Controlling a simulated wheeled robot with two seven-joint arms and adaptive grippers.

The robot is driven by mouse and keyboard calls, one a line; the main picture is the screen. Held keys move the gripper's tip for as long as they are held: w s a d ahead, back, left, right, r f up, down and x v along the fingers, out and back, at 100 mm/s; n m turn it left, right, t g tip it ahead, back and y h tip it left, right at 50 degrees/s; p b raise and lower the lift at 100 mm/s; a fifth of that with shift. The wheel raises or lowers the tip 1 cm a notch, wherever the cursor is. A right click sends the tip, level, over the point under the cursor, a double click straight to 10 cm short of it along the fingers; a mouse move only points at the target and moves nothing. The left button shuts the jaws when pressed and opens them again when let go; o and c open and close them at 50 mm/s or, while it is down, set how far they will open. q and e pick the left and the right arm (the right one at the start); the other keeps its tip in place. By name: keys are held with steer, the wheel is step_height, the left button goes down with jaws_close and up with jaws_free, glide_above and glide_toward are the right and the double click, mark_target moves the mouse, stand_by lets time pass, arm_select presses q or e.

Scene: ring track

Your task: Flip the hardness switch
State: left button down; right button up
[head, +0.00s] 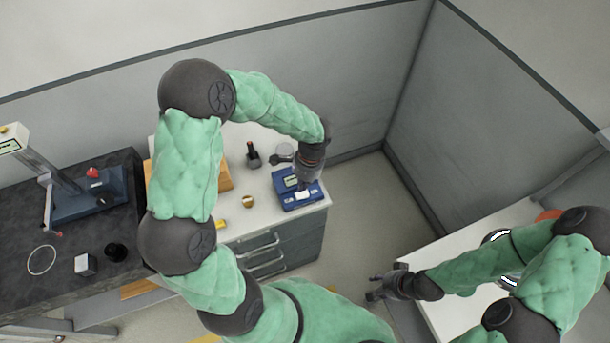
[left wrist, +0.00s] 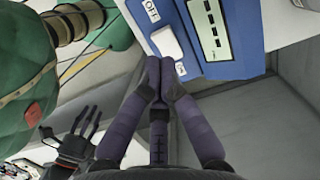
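The blue device (head: 290,203) sits on the white counter top, and it fills the upper right of the left wrist view (left wrist: 243,68). My left gripper (head: 303,184) is over the device. In the left wrist view its fingertips (left wrist: 155,72) are together, empty, right beside the lower end of the switch; I cannot tell whether they touch it. My right gripper (head: 376,288) is open and empty, far from the device.
A dark bottle (head: 253,155) and a small brass-coloured item (head: 248,201) stand on the counter near the device. A dark bench (head: 20,225) with a blue-based instrument (head: 105,200) is at the left. Grey partition walls (head: 345,75) stand close behind. A white table (head: 440,320) is at the lower right.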

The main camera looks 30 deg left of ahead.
mark_target(300, 196)
arm_select(q)
steer(key=shift+s+a+f, duration=0.1)
steer(key=shift+s+f, duration=0.05)
steer(key=shift+f, duration=0.9)
steer(key=shift+s+a+f, duration=0.1)
steer(key=shift+f, duration=0.9)
steer(key=shift+b, duration=0.3)
